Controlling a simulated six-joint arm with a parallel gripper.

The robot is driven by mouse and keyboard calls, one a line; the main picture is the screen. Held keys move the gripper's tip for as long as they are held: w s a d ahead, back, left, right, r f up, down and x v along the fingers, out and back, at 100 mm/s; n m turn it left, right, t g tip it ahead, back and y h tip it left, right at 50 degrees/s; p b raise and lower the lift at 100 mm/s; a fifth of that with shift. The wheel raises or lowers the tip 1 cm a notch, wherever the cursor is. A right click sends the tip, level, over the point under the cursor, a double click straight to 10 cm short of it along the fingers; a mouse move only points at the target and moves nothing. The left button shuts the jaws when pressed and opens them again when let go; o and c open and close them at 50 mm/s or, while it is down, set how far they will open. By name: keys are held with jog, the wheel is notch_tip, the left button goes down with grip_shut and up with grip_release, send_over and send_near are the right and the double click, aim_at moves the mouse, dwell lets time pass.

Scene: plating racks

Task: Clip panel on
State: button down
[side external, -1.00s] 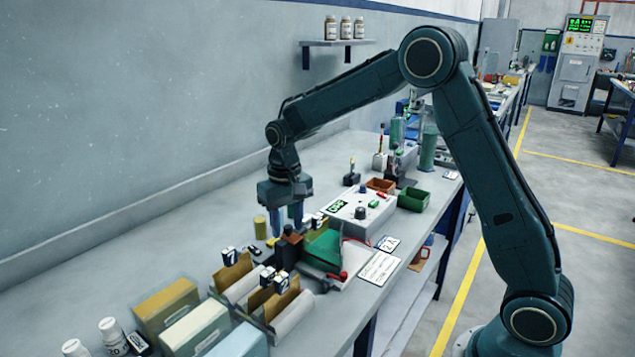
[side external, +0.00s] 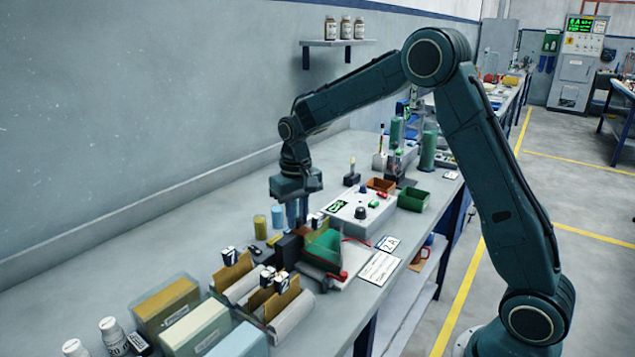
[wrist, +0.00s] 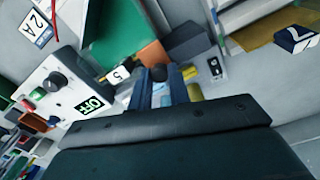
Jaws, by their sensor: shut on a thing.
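My gripper (side external: 297,212) points down at the bench behind the green piece, its blue fingers closed. In the wrist view my gripper (wrist: 165,82) has a small dark round-ended piece (wrist: 159,73) between the fingers; what it is cannot be made out. A green panel-like piece (side external: 325,245) stands in a pale holder, beside a dark block (side external: 289,248). The green piece also fills the top of the wrist view (wrist: 115,25), with the dark grey block (wrist: 188,40) to its right. The fingertips' contact with the bench is hidden.
A control box (side external: 360,213) with an OFF display stands right of my gripper. Yellow (side external: 260,227) and light-blue (side external: 277,217) cylinders stand to its left. Brown boards in holders (side external: 233,270) with numbered black-and-white pieces are nearer the camera.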

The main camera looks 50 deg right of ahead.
jog(key=c, duration=1.3)
grip_release()
jog(key=shift+d, duration=0.25)
jog(key=shift+a, duration=0.15)
jog(key=shift+a, duration=0.75)
jog(key=shift+a+r, duration=0.25)
jog(key=shift+a, duration=0.35)
jog(key=shift+a+r, duration=0.2)
jog(key=shift+a, duration=0.35)
notch_tip(320, 180, up, 13)
jog(key=s+a+r+n+t, duration=0.1)
jog(key=s+t, duration=0.1)
jog(key=s, duration=1)
jog(key=s+a+r+n+t, duration=0.1)
jog(key=s+n+t, duration=0.1)
jog(key=s, duration=1.1)
jog(key=shift+s+t, duration=0.3)
jog(key=shift+t, duration=0.1)
